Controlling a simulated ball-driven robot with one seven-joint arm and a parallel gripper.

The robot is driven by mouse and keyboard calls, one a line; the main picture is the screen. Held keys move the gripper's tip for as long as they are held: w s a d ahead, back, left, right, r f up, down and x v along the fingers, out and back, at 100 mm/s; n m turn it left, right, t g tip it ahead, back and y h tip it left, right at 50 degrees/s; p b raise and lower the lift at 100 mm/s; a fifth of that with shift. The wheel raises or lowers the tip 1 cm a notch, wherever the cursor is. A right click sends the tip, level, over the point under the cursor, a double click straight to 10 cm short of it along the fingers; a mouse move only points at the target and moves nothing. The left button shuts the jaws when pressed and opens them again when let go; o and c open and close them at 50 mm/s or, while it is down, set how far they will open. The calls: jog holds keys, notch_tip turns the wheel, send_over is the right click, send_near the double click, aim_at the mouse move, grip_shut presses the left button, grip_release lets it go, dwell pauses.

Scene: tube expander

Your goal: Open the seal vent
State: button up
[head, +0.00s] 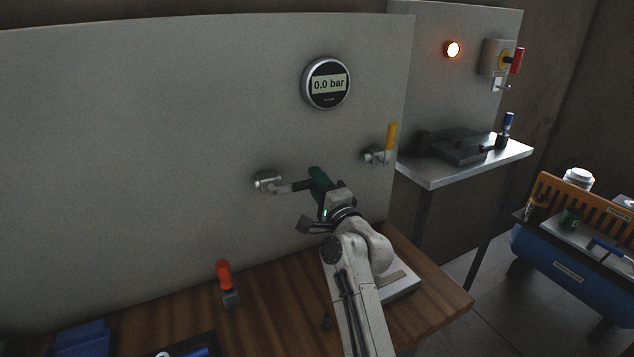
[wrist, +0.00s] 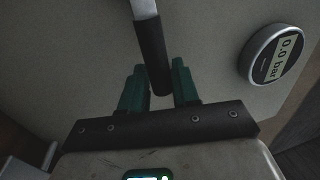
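A wall valve (head: 268,181) with a silver body sits on the grey panel, left of my arm. Its lever points right and ends in a dark grip, which shows in the wrist view (wrist: 150,52). No label on it is readable, so I cannot tell by name that it is the seal vent. My gripper (head: 317,178) is at the lever's end. In the wrist view its two green fingers (wrist: 160,88) stand on either side of the grip's end, with little gap. I cannot tell whether they press on it.
A gauge (head: 327,83) reads 0.0 bar above the lever. A yellow-handled valve (head: 391,137) stands upright to the right. An orange-handled tool (head: 224,276) stands on the wooden bench (head: 275,286). A lit red lamp (head: 453,49) is on the far panel.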

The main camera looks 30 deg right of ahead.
jog(key=shift+o, duration=1.3)
jog(key=s+f+b, duration=0.1)
jog(key=s+f, duration=0.1)
jog(key=s, duration=0.8)
jog(key=shift+s, duration=0.3)
jog(key=shift+f, duration=0.15)
